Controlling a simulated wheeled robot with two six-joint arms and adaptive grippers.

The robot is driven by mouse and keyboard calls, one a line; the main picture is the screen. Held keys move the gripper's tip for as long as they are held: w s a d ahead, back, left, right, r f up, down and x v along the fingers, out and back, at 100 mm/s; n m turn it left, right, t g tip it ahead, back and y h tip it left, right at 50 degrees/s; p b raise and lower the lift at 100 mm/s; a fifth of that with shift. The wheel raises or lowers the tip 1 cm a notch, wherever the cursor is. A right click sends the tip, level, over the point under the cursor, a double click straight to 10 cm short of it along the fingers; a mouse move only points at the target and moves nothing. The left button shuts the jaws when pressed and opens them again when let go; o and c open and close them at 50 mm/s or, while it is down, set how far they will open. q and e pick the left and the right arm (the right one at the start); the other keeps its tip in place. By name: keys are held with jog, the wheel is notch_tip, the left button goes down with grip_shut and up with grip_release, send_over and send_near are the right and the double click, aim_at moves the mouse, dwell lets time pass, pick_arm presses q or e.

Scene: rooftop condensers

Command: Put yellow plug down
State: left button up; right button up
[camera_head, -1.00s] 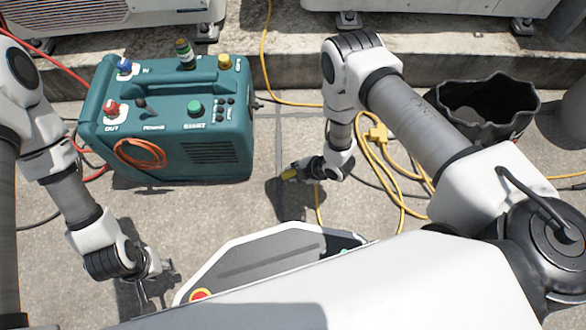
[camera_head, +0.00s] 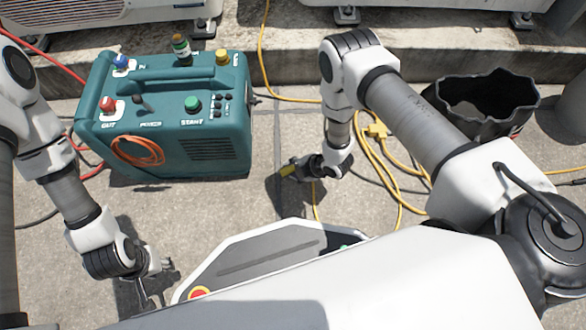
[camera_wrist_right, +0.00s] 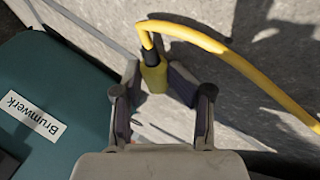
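The yellow plug (camera_wrist_right: 153,77) sits between the fingertips of my right gripper (camera_wrist_right: 155,82), which is shut on it. A yellow cable loops up from its dark collar in the right wrist view. In the head view the plug (camera_head: 288,171) shows small at the tip of my right gripper (camera_head: 297,171), low over the concrete, with a shadow just below. I cannot tell whether the plug touches the ground. My left gripper (camera_head: 157,279) is at the lower left, open and empty, away from the plug.
A teal machine (camera_head: 165,115) with an orange cable coil (camera_head: 138,150) stands left of the plug. A black bin (camera_head: 487,105) is at the right. Yellow cable and a yellow connector (camera_head: 377,131) lie behind the right gripper. Concrete between machine and gripper is clear.

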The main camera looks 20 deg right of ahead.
aim_at(289, 168)
jog(key=shift+r, duration=0.15)
jog(key=r+p, duration=0.1)
jog(key=d+r+p, duration=0.1)
jog(key=s+r+p, duration=0.1)
jog(key=r, duration=0.1)
jog(key=shift+s+d+r, duration=0.1)
jog(key=shift+d, duration=0.05)
jog(key=p+v, duration=0.4)
jog(key=v, duration=0.4)
jog(key=shift+s, duration=0.2)
jog(key=shift+d+r, duration=0.1)
jog(key=shift+d, duration=0.05)
